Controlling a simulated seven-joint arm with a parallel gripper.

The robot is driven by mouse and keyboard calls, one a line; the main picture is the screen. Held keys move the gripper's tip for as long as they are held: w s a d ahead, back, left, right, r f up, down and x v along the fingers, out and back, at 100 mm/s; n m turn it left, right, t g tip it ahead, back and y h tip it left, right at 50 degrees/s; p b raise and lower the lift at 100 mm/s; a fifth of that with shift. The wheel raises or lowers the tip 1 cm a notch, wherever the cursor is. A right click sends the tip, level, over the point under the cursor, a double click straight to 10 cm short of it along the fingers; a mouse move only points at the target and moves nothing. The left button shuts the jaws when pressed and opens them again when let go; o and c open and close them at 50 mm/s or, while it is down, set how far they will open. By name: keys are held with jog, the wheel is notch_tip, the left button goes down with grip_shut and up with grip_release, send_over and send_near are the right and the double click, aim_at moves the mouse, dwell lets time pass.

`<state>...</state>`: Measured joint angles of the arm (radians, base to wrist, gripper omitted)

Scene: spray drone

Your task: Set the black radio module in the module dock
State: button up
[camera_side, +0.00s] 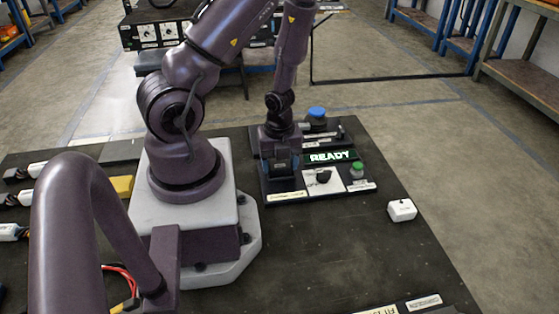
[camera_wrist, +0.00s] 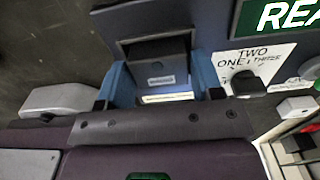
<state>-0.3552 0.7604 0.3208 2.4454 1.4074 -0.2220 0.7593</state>
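The black radio module (camera_wrist: 160,72) is a dark block with a small pale label, between two blue finger pads in the wrist view. My gripper (camera_wrist: 163,80) points down with its pads against the module's two sides. In the side view my gripper (camera_side: 281,160) is low over the left part of the dark control panel. The module dock appears to be under and around the module. The fingers hide most of it, so I cannot tell whether the module is fully seated. A pale label strip (camera_side: 289,195) lies in front of this spot.
To the right are a lit green READY display (camera_side: 331,156), a black knob on a white plate (camera_side: 323,178) and a green button (camera_side: 357,170). A blue round cap (camera_side: 317,112) stands behind. A small white box (camera_side: 402,210) sits at right; the bench's front right is mostly clear.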

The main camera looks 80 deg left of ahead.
aim_at(280, 164)
jog(key=shift+o, duration=1.3)
jog(key=shift+r, duration=0.1)
jog(key=shift+w+r, duration=0.1)
jog(key=shift+r, duration=3.7)
jog(key=w+r+n+t+y, duration=0.25)
jog(key=w+r+n, duration=0.25)
jog(key=r, duration=0.3)
jog(key=w+r+n+t+y, duration=0.2)
jog(key=w+r+n+t, duration=0.25)
jog(key=r, duration=0.35)
jog(key=s+d+r+n+h, duration=0.2)
jog(key=s+d+r+n, duration=0.2)
jog(key=d, duration=0.3)
jog(key=s+d+r+n+g+h, duration=0.1)
jog(key=s+d+r+n, duration=0.3)
jog(key=d, duration=0.4)
jog(key=shift+s+r+h, duration=0.3)
jog(key=shift+r+h, duration=0.1)
jog(key=shift+h, duration=0.35)
